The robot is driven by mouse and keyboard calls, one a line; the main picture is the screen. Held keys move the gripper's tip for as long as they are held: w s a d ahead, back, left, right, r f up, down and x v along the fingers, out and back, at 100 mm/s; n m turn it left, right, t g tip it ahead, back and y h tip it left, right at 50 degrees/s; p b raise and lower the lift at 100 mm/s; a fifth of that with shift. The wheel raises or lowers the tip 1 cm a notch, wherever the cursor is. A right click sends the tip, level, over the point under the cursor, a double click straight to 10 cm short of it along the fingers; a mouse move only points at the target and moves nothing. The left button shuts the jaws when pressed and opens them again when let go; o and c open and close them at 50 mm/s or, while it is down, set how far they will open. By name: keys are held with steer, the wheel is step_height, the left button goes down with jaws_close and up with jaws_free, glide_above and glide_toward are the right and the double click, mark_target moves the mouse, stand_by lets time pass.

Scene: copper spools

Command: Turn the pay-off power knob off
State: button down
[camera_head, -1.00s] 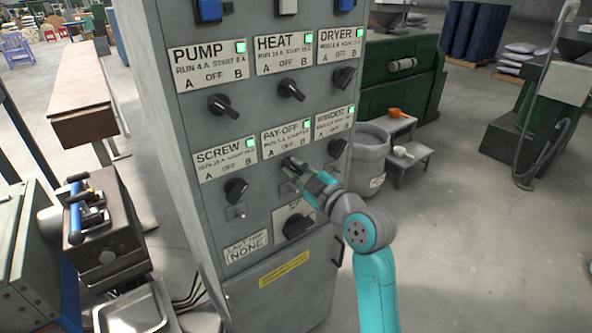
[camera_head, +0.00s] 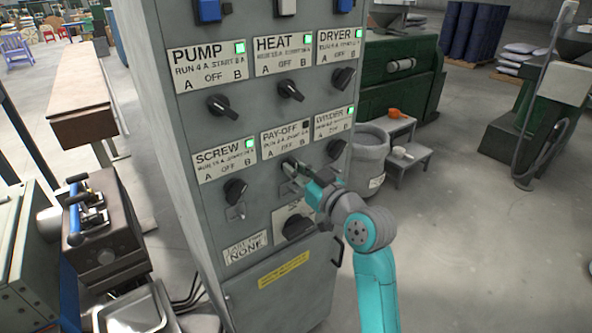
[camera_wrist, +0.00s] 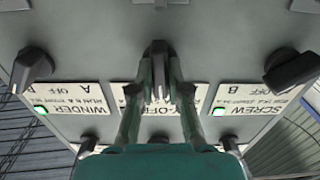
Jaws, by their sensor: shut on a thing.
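The pay-off knob is a dark selector under the PAY-OFF label (camera_head: 286,138) on the grey cabinet; in the head view my gripper mostly covers it. In the wrist view the knob (camera_wrist: 158,58) sits between my two fingers, its handle in line with them. My gripper (camera_head: 291,166) reaches the panel from the right and is shut on this knob; it also shows in the wrist view (camera_wrist: 159,80). The pay-off indicator lamp (camera_head: 306,126) is dark.
The screw knob (camera_head: 236,189) and winder knob (camera_head: 337,149) flank the pay-off knob closely. Their lamps and those of pump, heat and dryer glow green. A larger black switch (camera_head: 297,227) sits below. Open floor lies right of the cabinet.

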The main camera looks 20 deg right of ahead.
steer(key=shift+f+m, duration=0.1)
steer(key=shift+m, duration=0.2)
steer(key=c, duration=1.1)
jaws_free()
steer(key=shift+c, duration=0.2)
steer(key=v, duration=1.2)
